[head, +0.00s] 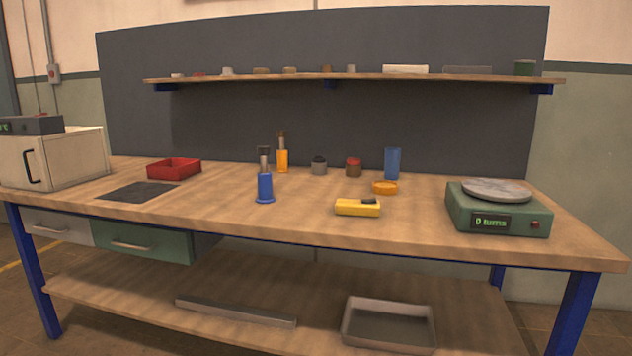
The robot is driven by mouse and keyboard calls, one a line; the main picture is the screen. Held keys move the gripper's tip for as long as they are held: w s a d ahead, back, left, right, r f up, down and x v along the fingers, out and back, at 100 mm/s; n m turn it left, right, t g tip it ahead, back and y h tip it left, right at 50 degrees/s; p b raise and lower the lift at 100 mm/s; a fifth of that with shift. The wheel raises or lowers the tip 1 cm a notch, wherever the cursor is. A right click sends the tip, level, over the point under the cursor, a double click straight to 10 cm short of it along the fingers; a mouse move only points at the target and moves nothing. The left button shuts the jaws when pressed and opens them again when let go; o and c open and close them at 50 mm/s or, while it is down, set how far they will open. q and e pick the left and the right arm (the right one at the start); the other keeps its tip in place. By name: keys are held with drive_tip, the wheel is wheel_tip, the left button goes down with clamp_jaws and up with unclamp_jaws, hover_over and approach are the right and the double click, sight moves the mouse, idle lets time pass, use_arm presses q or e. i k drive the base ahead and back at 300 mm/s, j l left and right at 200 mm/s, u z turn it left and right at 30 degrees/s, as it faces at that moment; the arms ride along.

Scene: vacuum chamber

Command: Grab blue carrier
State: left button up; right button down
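Two blue things stand on the workbench, and I cannot tell for certain which one is the blue carrier. One is a blue holder (265,188) with a flared round foot, upright near the middle of the bench, with a grey and dark-topped piece (264,158) rising from it.
The wooden bench (230,215) also holds a red tray (174,169), a dark mat (138,192), an orange holder (282,161), two small jars, an orange dish (385,188), a yellow device (357,207) and a green scale (498,215). A shelf (330,79) hangs above. The front-centre bench is clear.

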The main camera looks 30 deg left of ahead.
sight(265, 179)
drive_tip(key=i+j+z, duration=0.15)
drive_tip(key=j, duration=0.2)
drive_tip(key=i+j+z, duration=0.15)
drive_tip(key=j, duration=0.2)
drive_tip(key=i+j+z, duration=0.15)
drive_tip(key=j, duration=0.2)
drive_tip(key=i+j, duration=0.1)
drive_tip(key=j, duration=0.3)
drive_tip(key=i+j+z, duration=0.1)
drive_tip(key=j, duration=0.25)
drive_tip(key=i+j, duration=0.15)
drive_tip(key=j, duration=0.25)
